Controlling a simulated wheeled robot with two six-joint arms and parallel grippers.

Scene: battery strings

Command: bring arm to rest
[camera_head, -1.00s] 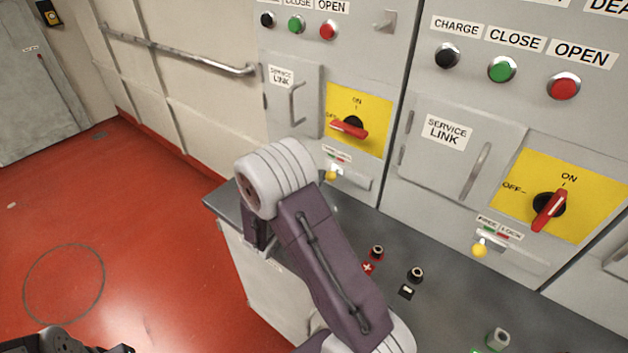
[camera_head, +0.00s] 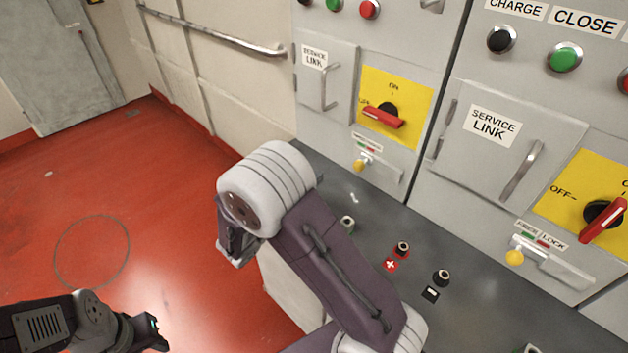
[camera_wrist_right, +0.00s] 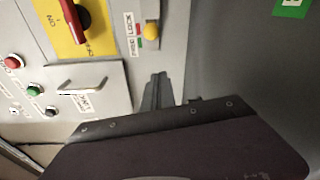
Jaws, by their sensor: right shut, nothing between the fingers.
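My right arm reaches in from the bottom of the head view, with its white joint over the counter's left end. My right gripper (camera_head: 236,246) hangs below that joint, partly hidden, clear of the panels and holding nothing. In the right wrist view its shut fingers (camera_wrist_right: 157,92) show beyond the purple-brown link, with the panel behind. My left gripper (camera_head: 150,334) is at the lower left of the head view, above the red floor, small and dark; its jaw opening cannot be made out.
A handrail (camera_head: 215,37) runs along the wall. The red floor (camera_head: 130,190) at left is open.

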